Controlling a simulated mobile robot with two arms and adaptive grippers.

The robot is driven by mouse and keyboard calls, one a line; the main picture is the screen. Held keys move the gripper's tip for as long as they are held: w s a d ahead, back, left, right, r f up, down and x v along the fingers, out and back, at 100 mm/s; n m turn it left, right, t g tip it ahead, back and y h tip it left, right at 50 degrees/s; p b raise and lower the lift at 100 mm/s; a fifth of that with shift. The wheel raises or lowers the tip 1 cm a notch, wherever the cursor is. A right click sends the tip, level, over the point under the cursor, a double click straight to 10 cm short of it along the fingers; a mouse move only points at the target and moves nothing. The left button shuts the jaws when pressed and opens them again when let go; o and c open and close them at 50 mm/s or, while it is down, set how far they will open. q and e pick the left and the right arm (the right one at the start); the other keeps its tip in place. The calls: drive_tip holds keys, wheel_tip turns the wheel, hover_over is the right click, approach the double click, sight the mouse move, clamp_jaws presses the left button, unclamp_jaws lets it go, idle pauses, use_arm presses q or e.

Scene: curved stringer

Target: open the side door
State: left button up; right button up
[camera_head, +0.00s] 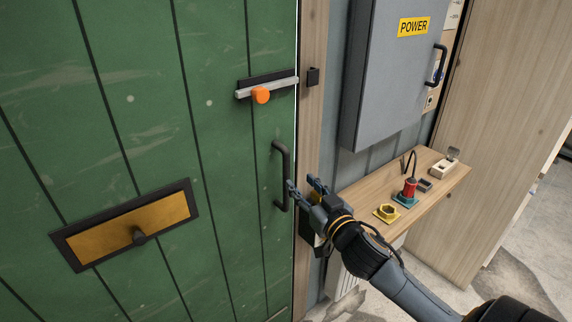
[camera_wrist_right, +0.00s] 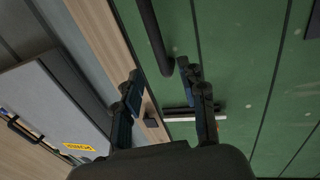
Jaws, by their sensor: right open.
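The green side door (camera_head: 150,110) fills the left of the head view and looks closed or nearly so. Its black vertical handle (camera_head: 276,175) is near the right edge. My right gripper (camera_head: 304,186) is open and empty at the handle's right side, one finger very close to it. In the right wrist view the handle (camera_wrist_right: 155,40) reaches between the open fingertips (camera_wrist_right: 159,73); I cannot tell whether they touch. A bolt (camera_head: 245,92) with an orange knob (camera_head: 262,95) is above the handle. Its bar ends short of the keeper (camera_head: 313,76). My left gripper is out of view.
A grey POWER cabinet (camera_head: 385,90) hangs right of the wooden door frame (camera_head: 312,120). Below it a wooden shelf (camera_head: 445,185) holds a yellow nut-shaped part (camera_head: 386,212) and a red plug-like part (camera_head: 409,187). A brass-coloured panel (camera_head: 105,240) is low on the door.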

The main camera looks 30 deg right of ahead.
sight(288, 168)
drive_tip(key=w, duration=0.2)
drive_tip(key=w+p, duration=0.1)
drive_tip(key=w, duration=0.2)
drive_tip(key=w+d, duration=0.1)
drive_tip(key=w, duration=0.1)
drive_tip(key=shift+w, duration=1.1)
drive_tip(key=shift+c, duration=0.4)
clamp_jaws()
